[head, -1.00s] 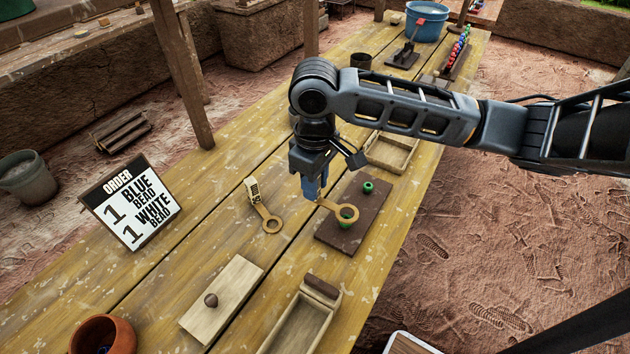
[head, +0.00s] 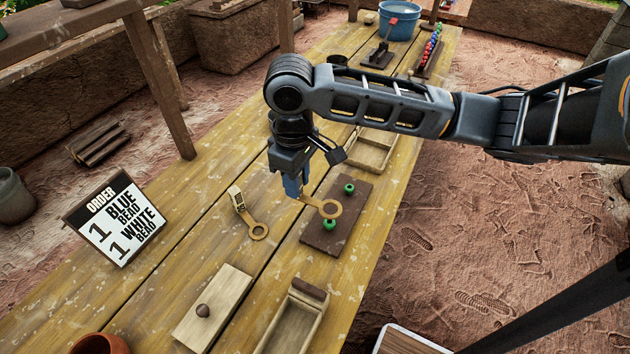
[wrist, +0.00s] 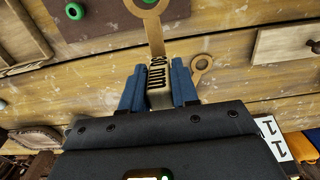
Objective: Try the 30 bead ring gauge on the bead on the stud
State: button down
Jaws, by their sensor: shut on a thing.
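My gripper (head: 292,192) is shut on the tag end of a flat tan ring gauge (head: 330,208); the gauge's marked block (wrist: 158,82) shows between the blue fingers in the wrist view, its number hard to read. The gauge's ring is held just above and slightly behind the nearer green bead (head: 330,225) on the dark board (head: 318,240); that bead shows below the ring's near edge, and the ring appears clear of it. A second green bead (head: 349,187) stands farther back on the board. The stud under the nearer bead is hidden.
Another ring gauge (head: 258,230) lies on the table left of the board. A lidded box (head: 212,308) and open tray (head: 292,325) are nearer; another tray (head: 372,150) is behind. The order sign (head: 115,218) stands left.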

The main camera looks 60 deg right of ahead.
dwell(0.5)
jog(key=d+r+n, duration=0.3)
jog(key=d+n, duration=0.3)
jog(key=d, duration=0.1)
jog(key=shift+s+d+r+p, duration=0.15)
jog(key=shift+s+r+p, duration=0.05)
jog(key=shift+s+p, duration=0.15)
jog(key=shift+f+b, duration=1.65)
jog(key=shift+f, duration=0.9)
jog(key=shift+f, duration=0.25)
jog(key=shift+f+b, duration=0.3)
jog(key=shift+b, duration=0.05)
jog(key=shift+f+b, duration=0.7)
jog(key=shift+f, duration=0.9)
dwell(1.7)
